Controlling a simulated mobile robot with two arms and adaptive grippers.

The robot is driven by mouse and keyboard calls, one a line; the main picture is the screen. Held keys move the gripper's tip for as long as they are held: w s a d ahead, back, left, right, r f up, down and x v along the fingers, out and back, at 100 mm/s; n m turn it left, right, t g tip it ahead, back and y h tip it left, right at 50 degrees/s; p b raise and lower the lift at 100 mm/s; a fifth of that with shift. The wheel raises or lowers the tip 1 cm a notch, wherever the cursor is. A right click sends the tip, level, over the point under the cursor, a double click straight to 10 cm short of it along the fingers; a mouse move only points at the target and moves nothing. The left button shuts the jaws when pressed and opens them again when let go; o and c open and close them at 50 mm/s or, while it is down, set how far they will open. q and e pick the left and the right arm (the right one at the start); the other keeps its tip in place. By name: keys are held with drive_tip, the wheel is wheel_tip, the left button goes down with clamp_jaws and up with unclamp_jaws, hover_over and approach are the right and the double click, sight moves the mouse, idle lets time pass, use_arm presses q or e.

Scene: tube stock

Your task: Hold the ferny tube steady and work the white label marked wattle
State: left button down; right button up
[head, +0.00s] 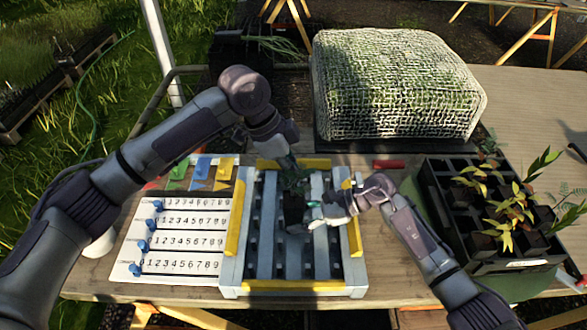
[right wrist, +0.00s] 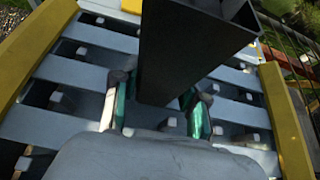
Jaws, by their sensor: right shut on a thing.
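The ferny tube (head: 293,208) is a black square pot with small dark green foliage (head: 296,182) at its top. It stands over the slatted grey tray. My right gripper (head: 309,226) is shut on the tube from the right and front. In the right wrist view the tube (right wrist: 190,50) rises between my right gripper's green-edged fingers (right wrist: 160,112). My left gripper (head: 289,165) points down just above and behind the foliage; its fingertips are too dark and small to read. I cannot make out a white label marked wattle in either view.
The grey slatted tray (head: 228,270) has yellow edge strips. A white number board (head: 190,232) with blue sliders lies left of it, below coloured flags (head: 200,168). A black crate of seedlings (head: 505,266) stands right. A mesh-covered block (head: 395,85) fills the back. A red object (head: 389,164) lies behind.

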use_arm(q)
drive_tip(key=shift+f, duration=0.25)
drive_tip(key=c, duration=1.2)
unclamp_jaws()
drive_tip(key=shift+c, duration=0.2)
drive_tip(key=v, duration=1.2)
use_arm(e)
drive_tip(key=o, duration=0.9)
drive_tip(key=shift+o, duration=0.2)
